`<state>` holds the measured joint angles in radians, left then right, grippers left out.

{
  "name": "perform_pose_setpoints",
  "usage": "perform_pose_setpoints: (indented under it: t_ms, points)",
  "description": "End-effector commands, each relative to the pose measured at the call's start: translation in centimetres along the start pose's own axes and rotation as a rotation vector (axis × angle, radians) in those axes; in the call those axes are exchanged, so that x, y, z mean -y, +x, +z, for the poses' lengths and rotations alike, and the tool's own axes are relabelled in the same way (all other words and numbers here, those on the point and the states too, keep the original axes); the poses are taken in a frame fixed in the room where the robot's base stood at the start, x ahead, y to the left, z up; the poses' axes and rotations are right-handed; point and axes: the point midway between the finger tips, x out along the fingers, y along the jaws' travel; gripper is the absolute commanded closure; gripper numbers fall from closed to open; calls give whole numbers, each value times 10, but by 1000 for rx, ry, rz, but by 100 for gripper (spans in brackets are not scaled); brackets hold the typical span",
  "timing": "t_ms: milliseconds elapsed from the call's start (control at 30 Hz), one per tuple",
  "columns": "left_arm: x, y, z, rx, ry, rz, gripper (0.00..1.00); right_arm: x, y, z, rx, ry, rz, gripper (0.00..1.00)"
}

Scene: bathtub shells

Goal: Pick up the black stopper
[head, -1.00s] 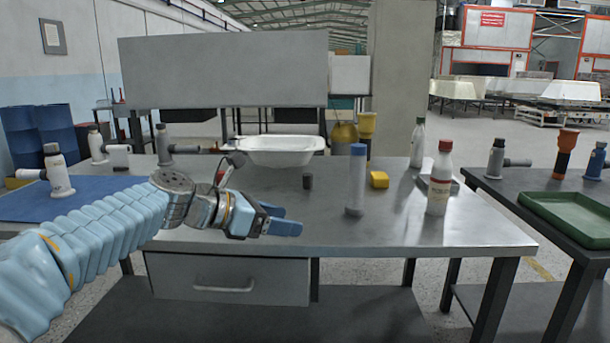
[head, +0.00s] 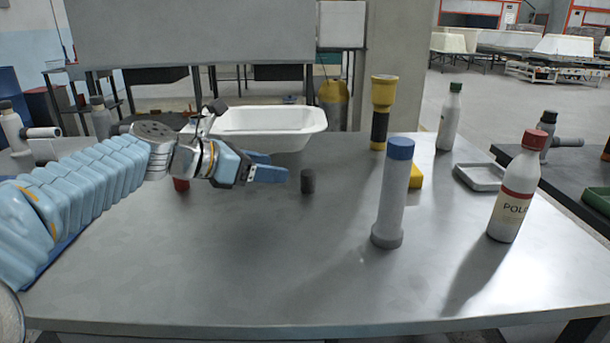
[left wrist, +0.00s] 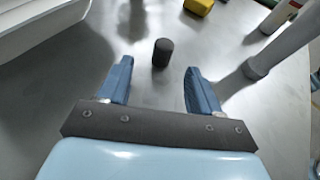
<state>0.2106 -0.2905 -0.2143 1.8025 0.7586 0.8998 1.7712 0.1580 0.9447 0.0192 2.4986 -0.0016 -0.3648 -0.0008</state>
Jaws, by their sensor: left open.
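The black stopper (head: 308,181) is a small dark cylinder standing upright on the grey table. It stands just to the right of my left gripper (head: 287,168) in the head view. In the left wrist view the stopper (left wrist: 162,52) is ahead of the fingertips, about midway between them and a little beyond. My left gripper (left wrist: 158,75) is open with nothing between its blue fingers. My right gripper is not in view.
A white tub (head: 258,128) sits behind my left gripper. A grey cylinder with a blue cap (head: 391,195), a yellow-black flashlight (head: 381,110), a yellow block (head: 415,177) and a red-capped bottle (head: 515,190) stand to the right. The front of the table (head: 230,260) is clear.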

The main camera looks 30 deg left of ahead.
Motion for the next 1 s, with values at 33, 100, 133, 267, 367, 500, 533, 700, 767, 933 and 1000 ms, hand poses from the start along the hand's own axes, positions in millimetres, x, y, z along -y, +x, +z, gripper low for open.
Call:
perform_pose_setpoints:
  t_ms: [33,100,133,267,367,500,533,700,767,933,1000]
  points:
    - [1,12,-2,-3,-1,-5,36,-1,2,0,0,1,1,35]
    - [1,28,-2,-3,-2,-5,36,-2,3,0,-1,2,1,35]
    - [1,35,-2,-3,-1,-5,36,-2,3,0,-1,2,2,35]
    - [1,58,-1,-2,0,-2,36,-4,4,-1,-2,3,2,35]
    - [1,67,-1,-1,0,-2,36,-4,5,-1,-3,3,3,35]
    - [3,80,-1,-2,0,-4,36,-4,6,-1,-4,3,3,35]
    - [4,84,-1,-2,0,-4,36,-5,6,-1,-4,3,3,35]
    - [6,112,-2,-2,-1,-3,36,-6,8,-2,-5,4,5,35]
    - [6,118,-1,-1,-1,-2,36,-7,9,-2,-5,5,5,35]
    - [6,122,0,0,0,-1,36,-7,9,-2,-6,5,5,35]
    - [6,122,0,0,0,-1,36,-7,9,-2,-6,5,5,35]
